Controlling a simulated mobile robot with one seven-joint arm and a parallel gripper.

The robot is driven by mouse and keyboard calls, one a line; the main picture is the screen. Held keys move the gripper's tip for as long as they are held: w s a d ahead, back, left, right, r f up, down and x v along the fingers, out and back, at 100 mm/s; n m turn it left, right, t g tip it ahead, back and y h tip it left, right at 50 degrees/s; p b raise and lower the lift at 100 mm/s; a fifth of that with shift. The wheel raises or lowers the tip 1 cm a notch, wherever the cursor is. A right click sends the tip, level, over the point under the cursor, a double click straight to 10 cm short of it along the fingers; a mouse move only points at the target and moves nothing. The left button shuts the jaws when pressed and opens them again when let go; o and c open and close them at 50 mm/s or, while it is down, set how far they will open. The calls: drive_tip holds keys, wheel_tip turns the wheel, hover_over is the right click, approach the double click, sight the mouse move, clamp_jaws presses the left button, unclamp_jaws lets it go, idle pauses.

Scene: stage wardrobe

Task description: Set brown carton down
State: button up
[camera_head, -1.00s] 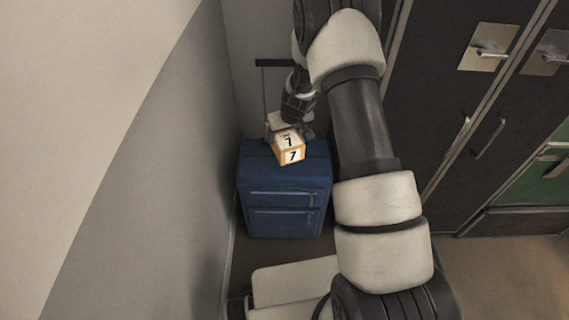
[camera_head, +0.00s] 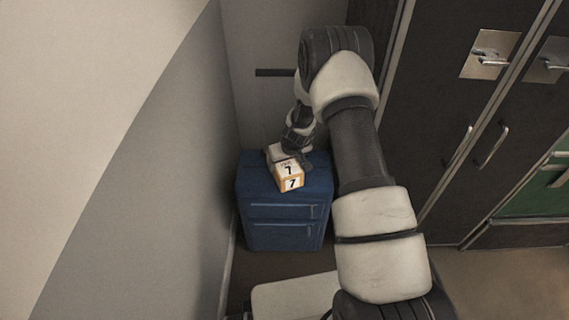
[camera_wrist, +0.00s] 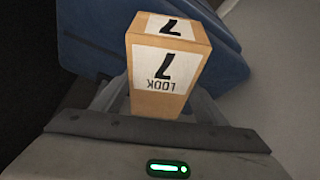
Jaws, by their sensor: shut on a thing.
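The brown carton (camera_head: 289,176) is a small box with white labels bearing a black 7. It also shows in the wrist view (camera_wrist: 166,70), where one label reads LOOK. My gripper (camera_head: 290,160) is shut on the carton; in the wrist view its fingers lie on both sides of it. The carton is over the top of a blue suitcase (camera_head: 284,222), near its front edge. I cannot tell whether the carton touches the suitcase top.
A grey wall (camera_head: 190,160) stands close at the left of the suitcase. Dark lockers (camera_head: 440,120) with metal handles stand at the right. Bare floor (camera_head: 500,275) shows at the lower right.

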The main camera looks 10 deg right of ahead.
drive_tip(key=o, duration=1.3)
drive_tip(key=shift+c, duration=0.2)
